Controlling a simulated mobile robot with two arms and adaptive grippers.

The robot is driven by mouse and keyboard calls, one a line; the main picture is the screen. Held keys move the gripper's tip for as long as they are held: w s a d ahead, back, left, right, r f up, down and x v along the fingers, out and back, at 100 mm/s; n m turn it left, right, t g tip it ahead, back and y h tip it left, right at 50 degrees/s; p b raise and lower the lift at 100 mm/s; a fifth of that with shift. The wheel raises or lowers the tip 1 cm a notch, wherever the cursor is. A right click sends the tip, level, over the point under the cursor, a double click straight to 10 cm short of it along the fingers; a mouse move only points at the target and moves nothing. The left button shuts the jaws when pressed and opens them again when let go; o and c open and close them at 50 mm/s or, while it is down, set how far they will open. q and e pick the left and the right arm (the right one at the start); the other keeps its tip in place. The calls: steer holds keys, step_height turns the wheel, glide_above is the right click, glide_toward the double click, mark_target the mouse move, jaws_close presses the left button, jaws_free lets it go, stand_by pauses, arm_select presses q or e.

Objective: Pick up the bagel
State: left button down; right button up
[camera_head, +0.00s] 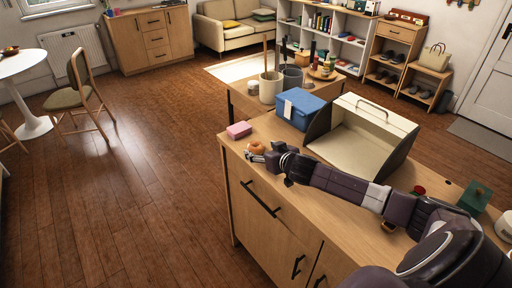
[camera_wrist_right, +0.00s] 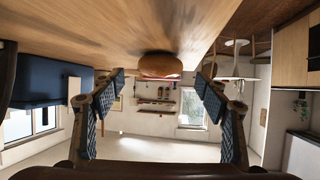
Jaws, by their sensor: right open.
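The bagel (camera_head: 257,147) is a small golden-brown ring on the wooden counter (camera_head: 256,128), near its left edge. My right gripper (camera_head: 249,153) is low over the counter beside the bagel, on its near side. In the right wrist view, which is upside down, the bagel (camera_wrist_right: 160,63) appears centred ahead between the two spread fingers (camera_wrist_right: 160,80). The right gripper is open and empty, with a visible gap between each finger and the bagel. The bagel's hole is hidden in the wrist view. My left gripper is not in view.
A pink block (camera_head: 239,130) lies just beyond the bagel. A blue box (camera_head: 299,108) and an open bread bin (camera_head: 362,133) stand to the right, behind my right arm. A beige crock (camera_head: 270,88) stands farther back. The counter's left edge is close to the bagel.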

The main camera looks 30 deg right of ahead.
mark_target(259, 149)
steer(key=x, duration=0.3)
steer(key=shift+f, duration=0.15)
steer(key=shift+w+f, duration=0.15)
steer(key=shift+w, duration=0.1)
steer(key=shift+c, duration=0.7)
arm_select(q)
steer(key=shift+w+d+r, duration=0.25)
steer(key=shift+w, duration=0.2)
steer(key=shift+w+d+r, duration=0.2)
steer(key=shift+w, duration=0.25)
arm_select(e)
steer(key=c, duration=0.6)
